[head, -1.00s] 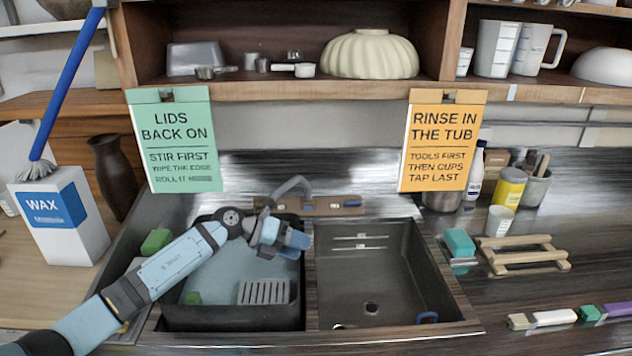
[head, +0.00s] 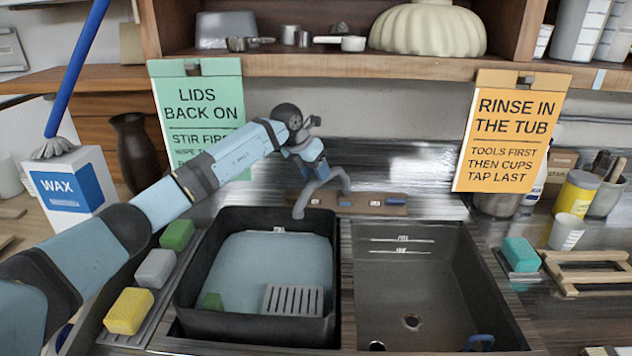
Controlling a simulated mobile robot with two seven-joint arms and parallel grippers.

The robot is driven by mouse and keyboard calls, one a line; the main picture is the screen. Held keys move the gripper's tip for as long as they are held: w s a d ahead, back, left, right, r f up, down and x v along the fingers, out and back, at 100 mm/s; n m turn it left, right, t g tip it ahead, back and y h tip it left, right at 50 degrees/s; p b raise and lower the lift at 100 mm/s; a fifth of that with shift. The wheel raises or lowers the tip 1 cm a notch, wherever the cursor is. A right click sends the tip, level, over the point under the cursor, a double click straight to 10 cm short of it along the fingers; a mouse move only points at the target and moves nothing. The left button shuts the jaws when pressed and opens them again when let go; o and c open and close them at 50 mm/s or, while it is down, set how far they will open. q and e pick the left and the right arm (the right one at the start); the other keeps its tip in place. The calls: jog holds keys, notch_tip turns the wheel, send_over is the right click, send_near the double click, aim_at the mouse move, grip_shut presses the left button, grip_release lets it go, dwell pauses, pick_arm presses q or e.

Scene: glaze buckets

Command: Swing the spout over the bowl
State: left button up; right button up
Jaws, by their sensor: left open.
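The grey curved spout (head: 322,186) rises from the tap base (head: 358,202) behind the sink. Its outlet end hangs at the left, by the back rim of the black tub (head: 188,290) with pale liquid. My left gripper (head: 317,165) is at the top of the spout, jaws open and pointing down. I cannot tell whether it touches the spout. My right gripper is out of view.
Green (head: 177,234), grey (head: 155,268) and yellow (head: 129,311) sponges line the left ledge. A grey grate (head: 293,299) sits in the tub. The green sign (head: 196,98) hangs behind my left arm, the orange sign (head: 512,132) at right. The right bowl is mostly clear.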

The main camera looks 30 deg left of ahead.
pick_arm(q)
jog(key=shift+x, duration=0.95)
jog(key=shift+w+f+b, duration=0.1)
jog(key=shift+f+b, duration=0.2)
jog(key=shift+r, duration=0.1)
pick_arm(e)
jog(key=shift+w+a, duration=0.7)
pick_arm(q)
jog(key=shift+d, duration=0.1)
jog(key=c, duration=0.3)
grip_shut()
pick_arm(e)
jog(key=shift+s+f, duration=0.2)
pick_arm(q)
jog(key=shift+d, duration=0.1)
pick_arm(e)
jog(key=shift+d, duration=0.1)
